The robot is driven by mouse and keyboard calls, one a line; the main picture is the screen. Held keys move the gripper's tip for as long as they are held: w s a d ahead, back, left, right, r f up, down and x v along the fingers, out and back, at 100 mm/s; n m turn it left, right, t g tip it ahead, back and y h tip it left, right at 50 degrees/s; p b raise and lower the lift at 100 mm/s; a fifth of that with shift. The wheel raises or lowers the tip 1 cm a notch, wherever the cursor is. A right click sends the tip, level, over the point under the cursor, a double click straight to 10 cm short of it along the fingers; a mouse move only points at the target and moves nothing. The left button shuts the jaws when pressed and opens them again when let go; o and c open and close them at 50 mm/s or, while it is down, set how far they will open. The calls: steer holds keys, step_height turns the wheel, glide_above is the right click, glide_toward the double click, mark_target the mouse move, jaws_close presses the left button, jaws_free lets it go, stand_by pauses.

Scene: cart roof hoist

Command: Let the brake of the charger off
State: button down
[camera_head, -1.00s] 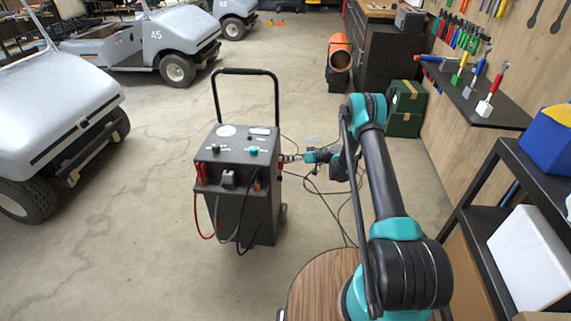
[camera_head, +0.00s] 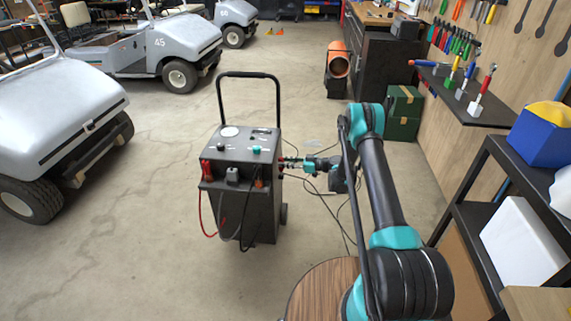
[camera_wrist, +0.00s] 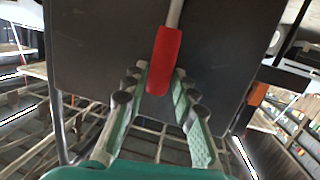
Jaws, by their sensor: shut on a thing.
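The charger (camera_head: 246,215) is a dark grey upright box on wheels with a black push handle (camera_head: 248,75), a sloping knob panel on top and red and black leads at its front. My gripper (camera_head: 290,163) is at the charger's right side, below the panel edge. In the wrist view, a red-gripped lever (camera_wrist: 165,62) on a pale rod stands against the charger's dark side (camera_wrist: 100,60). My green-padded fingers (camera_wrist: 160,82) are closed around the lower part of the red grip. The lever's pivot is not clearly visible.
Loose cables (camera_head: 345,215) lie on the floor right of the charger. Grey golf carts (camera_head: 55,110) stand at the left. A shelf rack (camera_head: 470,215) and a green box (camera_head: 403,112) are at the right. The floor between carts and charger is clear.

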stand_by(0.3)
steer(key=c, duration=1.2)
jaws_free()
steer(key=shift+d, duration=0.1)
steer(key=v, duration=1.2)
